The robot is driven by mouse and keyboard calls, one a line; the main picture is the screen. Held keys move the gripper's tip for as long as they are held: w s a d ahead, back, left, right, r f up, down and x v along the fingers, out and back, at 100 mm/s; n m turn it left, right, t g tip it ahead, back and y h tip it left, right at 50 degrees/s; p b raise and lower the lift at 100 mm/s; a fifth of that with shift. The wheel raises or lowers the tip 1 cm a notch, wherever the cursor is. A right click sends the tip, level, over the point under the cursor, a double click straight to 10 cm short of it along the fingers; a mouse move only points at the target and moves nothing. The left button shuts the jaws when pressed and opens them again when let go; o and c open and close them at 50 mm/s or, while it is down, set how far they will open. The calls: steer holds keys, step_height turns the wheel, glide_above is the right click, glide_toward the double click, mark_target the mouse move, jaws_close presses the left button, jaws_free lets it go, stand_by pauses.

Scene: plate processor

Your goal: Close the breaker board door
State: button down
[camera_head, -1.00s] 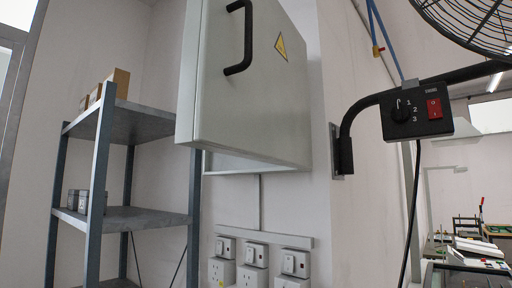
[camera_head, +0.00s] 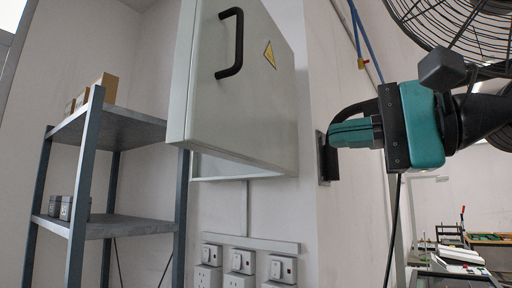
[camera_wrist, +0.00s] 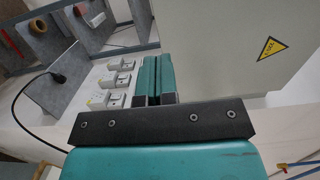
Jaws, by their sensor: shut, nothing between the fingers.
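The breaker board door (camera_head: 246,90) is a pale grey panel with a black handle (camera_head: 231,43) and a yellow warning sticker. It stands swung out from the grey box (camera_head: 215,168) behind it, of which only the lower part shows. In the wrist view the door (camera_wrist: 225,45) fills the upper right, with its sticker (camera_wrist: 272,48). My gripper (camera_head: 332,134) is teal and black, to the right of the door and apart from it in the head view. Its fingers are shut and empty, also in the wrist view (camera_wrist: 157,75).
Metal shelves (camera_head: 120,225) with small boxes stand at the left. Several sockets and switches (camera_head: 240,262) are on the wall below the box. A black wire-guarded fan (camera_head: 440,25) is at upper right, close to my arm.

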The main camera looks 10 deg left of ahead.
mark_target(241, 149)
steer(key=p+x, duration=0.4)
steer(key=x, duration=0.7)
steer(key=shift+a+r+p, duration=0.15)
steer(key=shift+a+p, duration=0.05)
steer(key=shift+p, duration=0.1)
steer(key=shift+w+a, duration=0.15)
steer(key=shift+a, duration=0.55)
steer(key=shift+w, duration=0.1)
